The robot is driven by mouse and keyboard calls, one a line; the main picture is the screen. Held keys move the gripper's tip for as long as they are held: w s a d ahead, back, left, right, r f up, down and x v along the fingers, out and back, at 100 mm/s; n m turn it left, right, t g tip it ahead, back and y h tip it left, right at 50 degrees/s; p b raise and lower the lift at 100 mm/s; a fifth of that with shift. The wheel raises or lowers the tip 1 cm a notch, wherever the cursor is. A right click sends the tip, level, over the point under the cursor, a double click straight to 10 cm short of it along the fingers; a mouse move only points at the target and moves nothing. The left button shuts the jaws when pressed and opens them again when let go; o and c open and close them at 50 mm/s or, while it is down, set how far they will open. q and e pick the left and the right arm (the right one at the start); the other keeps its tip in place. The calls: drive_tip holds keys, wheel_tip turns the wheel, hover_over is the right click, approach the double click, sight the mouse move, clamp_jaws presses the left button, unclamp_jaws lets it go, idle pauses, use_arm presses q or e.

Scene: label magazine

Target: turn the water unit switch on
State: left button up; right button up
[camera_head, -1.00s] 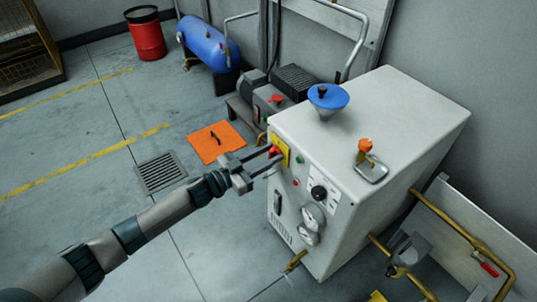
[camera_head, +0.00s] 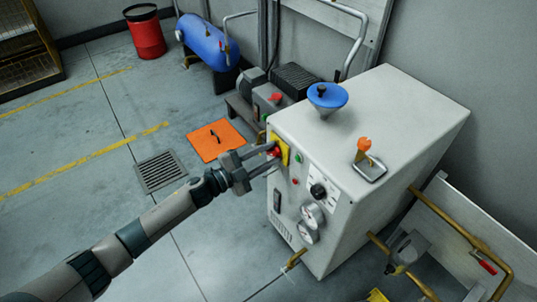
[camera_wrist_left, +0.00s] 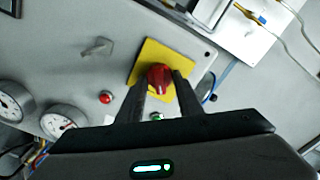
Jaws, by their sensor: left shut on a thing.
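The water unit is a white box-shaped cabinet (camera_head: 385,110) standing at the centre right. Its switch is a red rotary knob (camera_head: 274,152) on a yellow plate (camera_head: 282,146) on the front panel. My left gripper (camera_head: 271,158) is at the knob with its fingers on either side of it. In the left wrist view the red knob (camera_wrist_left: 159,76) sits between the fingertips, and the yellow plate (camera_wrist_left: 150,57) shows behind it. The left gripper is shut on the knob. My right gripper is not in view.
A black dial (camera_head: 318,191) and gauges (camera_head: 312,216) share the front panel. A blue funnel (camera_head: 327,97) and an orange-handled part (camera_head: 364,146) are on top. Brass pipes (camera_head: 450,222) run at the right. Open floor lies left, with an orange plate (camera_head: 215,141) and a grate (camera_head: 160,171).

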use_arm(q)
drive_tip(key=m+b, duration=0.1)
drive_tip(key=m, duration=0.4)
drive_tip(key=shift+f, duration=0.2)
drive_tip(key=shift+m, duration=0.9)
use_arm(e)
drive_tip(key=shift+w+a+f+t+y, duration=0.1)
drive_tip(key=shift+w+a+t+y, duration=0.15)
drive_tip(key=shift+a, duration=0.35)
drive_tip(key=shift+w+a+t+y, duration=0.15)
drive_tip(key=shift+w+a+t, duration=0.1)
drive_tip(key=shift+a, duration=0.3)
use_arm(q)
drive_tip(key=shift+m, duration=0.3)
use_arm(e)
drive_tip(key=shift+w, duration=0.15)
use_arm(q)
drive_tip(key=o, duration=1)
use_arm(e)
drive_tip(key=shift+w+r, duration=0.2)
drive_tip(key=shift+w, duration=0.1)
use_arm(q)
drive_tip(key=shift+s+a, duration=0.1)
drive_tip(key=shift+s, duration=0.05)
